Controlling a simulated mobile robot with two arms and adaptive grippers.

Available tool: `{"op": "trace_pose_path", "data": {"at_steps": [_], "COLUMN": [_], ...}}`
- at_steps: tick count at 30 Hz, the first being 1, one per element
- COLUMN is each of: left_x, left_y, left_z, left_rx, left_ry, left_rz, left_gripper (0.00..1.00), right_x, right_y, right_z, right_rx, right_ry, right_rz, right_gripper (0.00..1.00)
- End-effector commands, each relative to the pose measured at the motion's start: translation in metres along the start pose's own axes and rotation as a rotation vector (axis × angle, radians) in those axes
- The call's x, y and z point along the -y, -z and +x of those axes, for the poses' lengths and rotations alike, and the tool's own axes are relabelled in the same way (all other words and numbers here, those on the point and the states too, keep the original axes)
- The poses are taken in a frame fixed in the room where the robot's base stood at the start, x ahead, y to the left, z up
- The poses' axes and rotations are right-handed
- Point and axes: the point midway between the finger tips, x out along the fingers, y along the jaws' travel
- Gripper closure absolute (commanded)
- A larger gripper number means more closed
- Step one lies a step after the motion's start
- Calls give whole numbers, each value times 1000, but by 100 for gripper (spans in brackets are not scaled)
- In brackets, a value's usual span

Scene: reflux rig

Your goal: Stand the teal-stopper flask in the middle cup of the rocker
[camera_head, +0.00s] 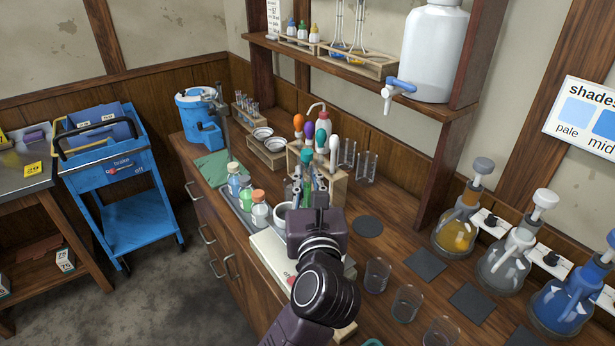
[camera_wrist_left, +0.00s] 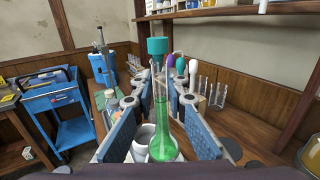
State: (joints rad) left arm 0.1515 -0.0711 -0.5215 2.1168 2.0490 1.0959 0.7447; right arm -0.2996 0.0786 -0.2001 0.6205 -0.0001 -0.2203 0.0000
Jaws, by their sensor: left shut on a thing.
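The teal-stopper flask (camera_wrist_left: 163,146) has a long clear neck and green liquid in its round bottom. Its teal stopper (camera_wrist_left: 158,46) shows at the top, and also in the head view (camera_head: 307,156). My left gripper (camera_wrist_left: 160,112), also in the head view (camera_head: 308,190), is shut on the flask's neck between its blue pads and holds the flask roughly upright. The white rocker (camera_head: 269,253) is on the bench just below and left of my gripper. A white cup (camera_head: 281,212) shows on it, also in the wrist view (camera_wrist_left: 142,140); my arm hides the other cups. My right gripper is not in view.
Small capped bottles (camera_head: 246,194) stand in a tray left of the rocker. A wooden rack (camera_head: 332,185) with coloured droppers stands behind my gripper. Empty glass beakers (camera_head: 377,275) stand to the right. Large stoppered flasks (camera_head: 456,232) line the wall. A dark round mat (camera_head: 368,226) is bare.

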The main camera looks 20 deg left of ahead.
Motion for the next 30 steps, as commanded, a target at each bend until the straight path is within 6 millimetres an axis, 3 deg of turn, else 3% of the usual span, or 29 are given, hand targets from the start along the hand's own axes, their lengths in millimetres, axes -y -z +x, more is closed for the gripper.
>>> {"op": "trace_pose_path", "data": {"at_steps": [7, 18, 30], "left_x": [0, 0, 0], "left_y": [8, 42, 44], "left_z": [0, 0, 0], "left_rx": [2, 1, 1], "left_ry": [0, -1, 0], "left_rz": [0, -1, -1], "left_gripper": [100, 100, 100], "right_x": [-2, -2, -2], "right_y": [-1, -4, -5], "right_z": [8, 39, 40], "right_rx": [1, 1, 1], "right_ry": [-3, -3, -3], "right_rz": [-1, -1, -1], "right_gripper": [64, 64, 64]}}
